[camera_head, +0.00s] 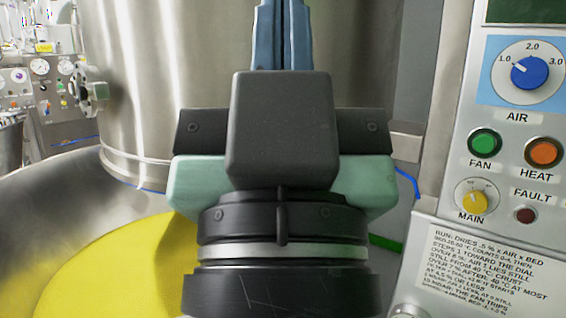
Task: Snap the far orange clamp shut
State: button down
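My gripper (282,30) is in the middle of the view, seen from behind, in front of a large steel vessel (160,70). Its two blue fingers stand side by side with no clear gap between them. The top edge of the picture cuts off their tips, so anything at the tips is out of sight. No orange clamp is visible. My dark wrist and hand hide the centre and the lower part of the vessel.
A steel bowl (30,200) with yellow material (110,270) lies at lower left. A control panel with an AIR dial (529,72), a green FAN button (484,142) and an orange HEAT button (543,152) stands close on the right. Gauges (40,67) show far left.

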notch_tip(320, 180, up, 20)
jog(key=p, duration=1.7)
jog(key=shift+p, duration=0.35)
jog(key=c, duration=1.5)
grip_release()
jog(key=shift+c, duration=0.2)
